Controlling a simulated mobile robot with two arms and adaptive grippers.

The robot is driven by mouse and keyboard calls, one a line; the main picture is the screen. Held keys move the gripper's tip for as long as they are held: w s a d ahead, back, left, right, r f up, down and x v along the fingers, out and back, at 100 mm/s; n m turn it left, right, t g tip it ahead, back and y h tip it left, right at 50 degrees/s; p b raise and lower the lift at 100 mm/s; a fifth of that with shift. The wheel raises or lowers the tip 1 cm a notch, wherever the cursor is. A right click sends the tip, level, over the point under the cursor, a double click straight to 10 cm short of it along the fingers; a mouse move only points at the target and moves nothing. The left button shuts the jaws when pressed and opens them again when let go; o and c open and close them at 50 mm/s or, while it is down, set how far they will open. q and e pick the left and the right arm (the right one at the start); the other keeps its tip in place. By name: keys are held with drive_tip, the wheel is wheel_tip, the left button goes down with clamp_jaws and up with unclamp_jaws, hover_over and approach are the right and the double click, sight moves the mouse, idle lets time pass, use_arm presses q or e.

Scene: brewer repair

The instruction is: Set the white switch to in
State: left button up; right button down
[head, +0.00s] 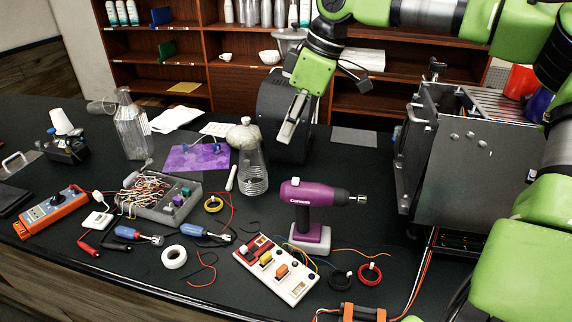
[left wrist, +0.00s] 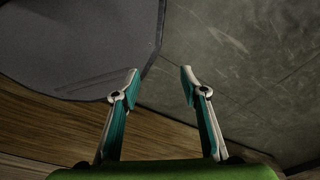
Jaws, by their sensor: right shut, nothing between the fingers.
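A white panel (head: 287,284) with several coloured switches lies on the dark table in the head view, left of and in front of the purple drill. A small white switch (head: 244,250) shows near its left end, beside red parts; its setting is too small to tell. My right gripper (head: 288,134) is shut and empty. It points down in front of the dark round device, well behind the panel and apart from it. My left gripper (left wrist: 160,76) shows only in the left wrist view, open and empty, with floor and wood beyond it.
The purple drill (head: 303,208) stands upright behind the panel. A glass flask (head: 251,172) stands near my right gripper. A grey parts box (head: 153,210), tape rings and screwdrivers lie to the left. A large metal machine (head: 464,165) stands at right.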

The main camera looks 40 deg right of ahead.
sight(288, 183)
drive_tip(key=shift+s+a+f+p, duration=0.15)
drive_tip(key=shift+f+p, duration=0.4)
drive_tip(key=shift+f, duration=0.95)
drive_tip(key=shift+s+a+f+p, duration=0.15)
drive_tip(key=shift+f+p, duration=0.35)
drive_tip(key=shift+f, duration=1.05)
drive_tip(key=shift+s+a+f+p, duration=0.15)
drive_tip(key=shift+f+p, duration=0.4)
drive_tip(key=shift+f, duration=0.95)
drive_tip(key=shift+s+d, duration=0.2)
drive_tip(key=shift+f, duration=0.1)
use_arm(q)
drive_tip(key=s+r, duration=0.2)
drive_tip(key=shift+s+a+r, duration=0.3)
drive_tip(key=shift+s+a, duration=0.1)
use_arm(e)
drive_tip(key=shift+w, duration=0.1)
use_arm(q)
drive_tip(key=shift+a, duration=0.1)
